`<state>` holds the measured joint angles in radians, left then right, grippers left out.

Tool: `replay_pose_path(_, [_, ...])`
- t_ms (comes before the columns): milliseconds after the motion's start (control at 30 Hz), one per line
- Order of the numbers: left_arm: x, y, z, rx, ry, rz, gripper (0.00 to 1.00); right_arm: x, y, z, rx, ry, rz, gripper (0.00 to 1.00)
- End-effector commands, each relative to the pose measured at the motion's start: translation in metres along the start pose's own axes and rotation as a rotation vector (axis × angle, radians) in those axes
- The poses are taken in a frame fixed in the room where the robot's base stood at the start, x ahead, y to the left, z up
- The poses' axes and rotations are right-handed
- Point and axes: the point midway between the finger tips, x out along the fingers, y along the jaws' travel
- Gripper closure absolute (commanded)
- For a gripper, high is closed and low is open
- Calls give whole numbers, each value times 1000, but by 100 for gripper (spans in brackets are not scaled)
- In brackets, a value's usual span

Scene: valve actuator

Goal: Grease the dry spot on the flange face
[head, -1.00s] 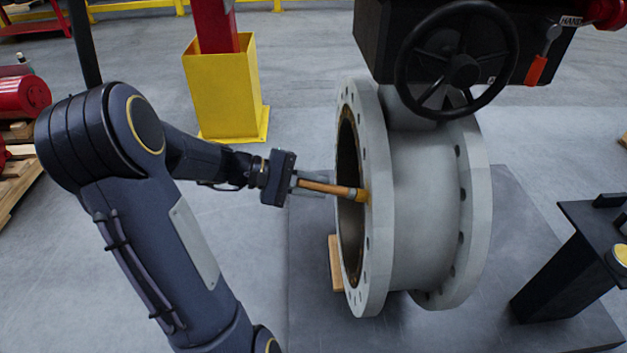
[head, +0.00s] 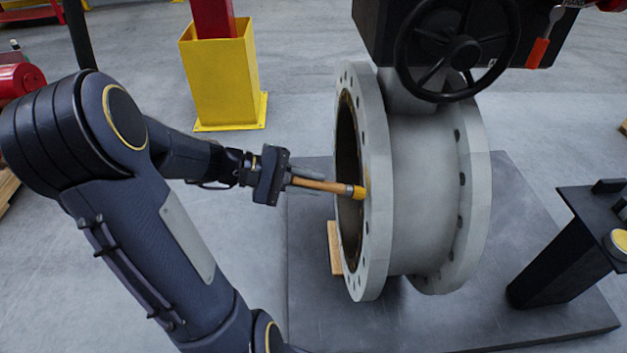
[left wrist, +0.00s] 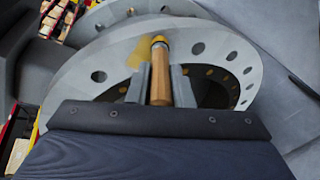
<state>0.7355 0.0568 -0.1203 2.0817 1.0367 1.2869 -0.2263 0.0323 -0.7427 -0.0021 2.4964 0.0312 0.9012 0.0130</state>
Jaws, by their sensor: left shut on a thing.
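A large grey valve body stands upright with its flange face (head: 374,240) toward the left in the head view. Its ring of bolt holes also shows in the left wrist view (left wrist: 222,57). My left gripper (head: 302,182) is shut on a wooden-handled brush (head: 326,186) with a yellow tip. The brush tip (head: 357,192) is at the flange face, near the bore's edge; I cannot tell whether it touches. In the left wrist view a yellow grease smear (left wrist: 143,53) lies on the face just left of the brush (left wrist: 160,78). My right gripper is not in view.
A black actuator with a handwheel (head: 457,50) sits above the valve. A wooden block (head: 335,247) lies by the flange on the dark base plate (head: 320,320). A black stand (head: 560,262) is at the right, and a yellow post guard (head: 222,85) stands behind.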

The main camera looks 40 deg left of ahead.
Motion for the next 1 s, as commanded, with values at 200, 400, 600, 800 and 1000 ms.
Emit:
replay_pose_path(200, [-22, -7, -4, -2, 4, 1, 100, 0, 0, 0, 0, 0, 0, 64])
replay_pose_path(400, [-40, -12, -8, -1, 3, 1, 100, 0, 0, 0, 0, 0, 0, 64])
replay_pose_path(600, [-46, -14, -8, -1, 1, 1, 100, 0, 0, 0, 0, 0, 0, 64])
replay_pose_path(800, [-46, -14, -8, -1, 1, 1, 100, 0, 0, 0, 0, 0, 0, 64])
replay_pose_path(1000, [-53, -16, -10, -2, 3, 1, 100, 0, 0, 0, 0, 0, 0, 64])
